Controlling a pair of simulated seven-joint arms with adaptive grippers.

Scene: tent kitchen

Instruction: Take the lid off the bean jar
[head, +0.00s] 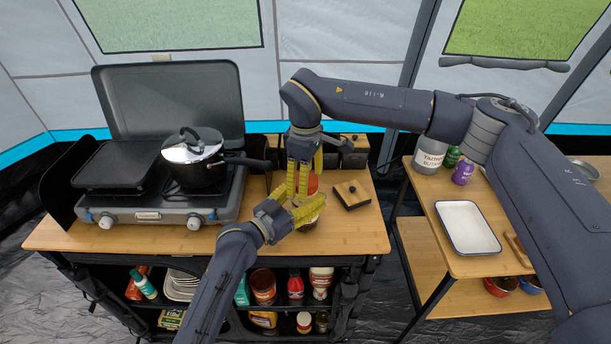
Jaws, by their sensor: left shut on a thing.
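My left gripper (300,210) reaches up from the bottom. Its yellow fingers are shut on a small rounded jar (312,217), mostly hidden by them, near the front of the wooden counter; I take it for the bean jar. My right gripper (297,192) points down just above the jar, its yellow fingers close to its top. Whether they are open or shut is unclear. The jar's lid cannot be made out behind the fingers. A flat square wooden piece with a dark edge and small dark knob (351,194) lies to the right.
A camping stove (150,214) with a lidded pot (195,165) fills the counter's left. Square dark canisters (354,156) stand at the back. An orange-red item (312,183) is behind the fingers. A side table holds a white tray (467,227). The counter's front right is clear.

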